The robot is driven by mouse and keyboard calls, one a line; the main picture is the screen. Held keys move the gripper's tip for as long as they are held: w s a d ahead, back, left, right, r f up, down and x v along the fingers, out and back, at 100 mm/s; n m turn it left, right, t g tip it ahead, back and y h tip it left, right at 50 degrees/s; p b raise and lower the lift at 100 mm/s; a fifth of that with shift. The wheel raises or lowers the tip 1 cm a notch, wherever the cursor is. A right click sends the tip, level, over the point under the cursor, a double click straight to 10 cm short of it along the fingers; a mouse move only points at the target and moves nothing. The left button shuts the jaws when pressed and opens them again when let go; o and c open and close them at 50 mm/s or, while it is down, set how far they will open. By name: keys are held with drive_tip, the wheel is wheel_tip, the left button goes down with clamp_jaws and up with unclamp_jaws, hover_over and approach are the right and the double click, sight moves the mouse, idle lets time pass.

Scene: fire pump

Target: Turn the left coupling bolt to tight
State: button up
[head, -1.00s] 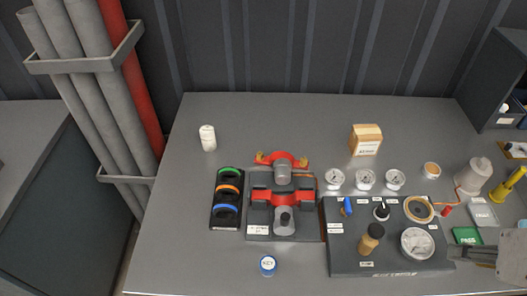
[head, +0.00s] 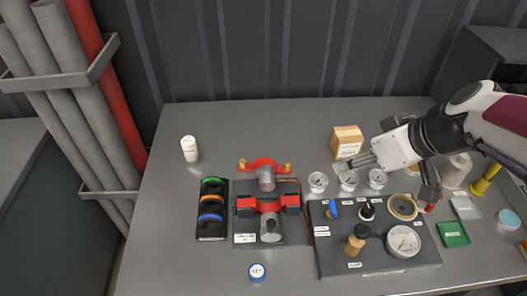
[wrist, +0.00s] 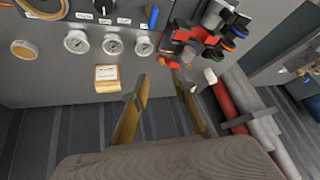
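The pump assembly (head: 266,206) stands on a grey base plate left of the table's middle. A red coupling with a dark block at each side crosses it; the left block (head: 245,206) is where a left bolt would sit, but the bolt is too small to make out. The assembly also shows at the upper middle of the wrist view (wrist: 186,42), partly cut off by the top edge. My gripper (head: 362,160) is above the gauges, right of the pump and apart from it. In the wrist view its two fingers (wrist: 162,88) are spread with nothing between them.
A ring rack (head: 211,228) stands close left of the pump.

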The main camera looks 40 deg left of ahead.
drive_tip(key=a+f+n+g+y, duration=0.1)
drive_tip(key=a+f+n, duration=0.3)
drive_tip(key=a, duration=0.7)
drive_tip(key=n+g, duration=0.2)
approach(243, 161)
drive_tip(key=shift+s+f+n+y, duration=0.15)
drive_tip(key=shift+f+n+y, duration=0.2)
drive_tip(key=shift+f, duration=0.2)
drive_tip(key=shift+x, duration=3.85)
drive_tip(key=shift+c, duration=0.4)
clamp_jaws()
